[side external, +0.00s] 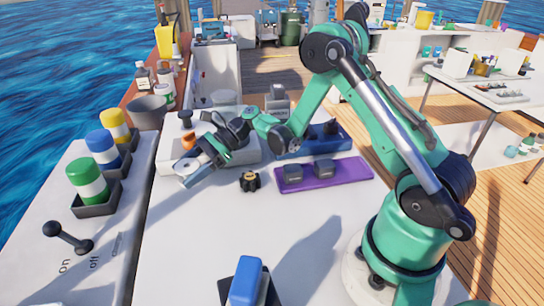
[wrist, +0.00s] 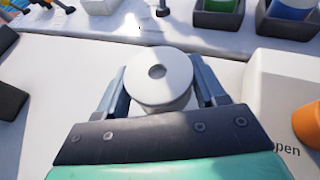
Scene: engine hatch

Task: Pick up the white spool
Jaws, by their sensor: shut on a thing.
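The white spool (wrist: 160,92) is a round white piece with a flat disc top and a hole in its middle. In the wrist view it sits between the two fingers of my gripper (wrist: 161,95), which are shut on its sides. In the side view the white spool (side external: 187,166) shows at the tip of my gripper (side external: 190,172), at the left of the white work surface. Its underside is hidden, and I cannot tell whether it touches the surface.
A white box with an orange knob (side external: 189,140) stands right behind my gripper. A purple tray (side external: 323,175) holds two dark blocks. A small black part (side external: 250,181) lies nearby. Green, blue and yellow canisters stand at left. The front surface is mostly clear around a blue block (side external: 247,280).

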